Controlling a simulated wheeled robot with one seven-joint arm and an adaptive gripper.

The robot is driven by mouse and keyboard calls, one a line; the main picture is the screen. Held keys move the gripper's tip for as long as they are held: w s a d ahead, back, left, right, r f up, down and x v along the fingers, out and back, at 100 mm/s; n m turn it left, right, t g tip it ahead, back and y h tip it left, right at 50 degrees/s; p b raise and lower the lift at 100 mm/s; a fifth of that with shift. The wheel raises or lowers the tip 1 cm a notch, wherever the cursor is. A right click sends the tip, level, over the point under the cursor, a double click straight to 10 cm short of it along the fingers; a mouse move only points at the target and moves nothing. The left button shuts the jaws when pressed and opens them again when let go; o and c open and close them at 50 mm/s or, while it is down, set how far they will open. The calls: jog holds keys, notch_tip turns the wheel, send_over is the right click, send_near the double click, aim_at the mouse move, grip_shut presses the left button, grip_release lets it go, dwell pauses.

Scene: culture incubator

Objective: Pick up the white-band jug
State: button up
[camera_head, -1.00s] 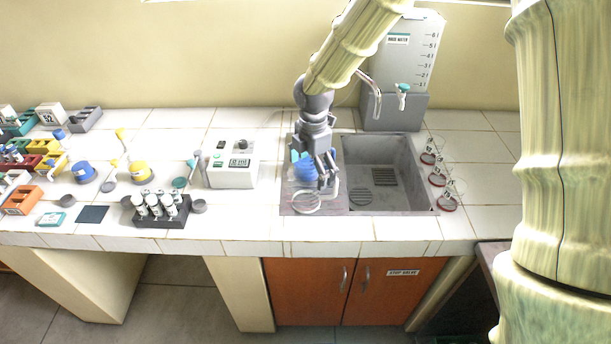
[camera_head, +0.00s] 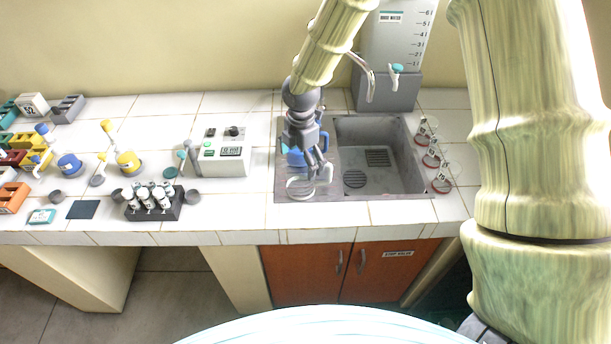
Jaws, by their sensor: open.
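A pale, clear-looking jug (camera_head: 299,188), which seems to be the white-band jug, stands on the grey drainboard left of the sink basin. Its handle points right; its band is too small to make out. A blue jug (camera_head: 294,158) stands just behind it, partly hidden by my gripper. My gripper (camera_head: 317,168) points down over the drainboard, at the upper right of the pale jug near its handle. It is open. I cannot tell whether its fingers touch the handle.
The sink basin (camera_head: 378,160) is just right of the jugs, with a tap above and a water tank (camera_head: 388,92) behind. Small red-based vessels (camera_head: 441,186) line its right edge. A white device (camera_head: 222,160) and a vial rack (camera_head: 155,209) stand to the left.

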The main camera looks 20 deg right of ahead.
jog(key=shift+w+d+f+p, duration=0.1)
jog(key=shift+f+p, duration=0.45)
jog(key=shift+f, duration=0.7)
jog(key=shift+d+f+p, duration=0.1)
jog(key=shift+f+p, duration=0.45)
jog(key=shift+f, duration=0.7)
jog(key=c, duration=0.9)
jog(key=shift+c, duration=0.3)
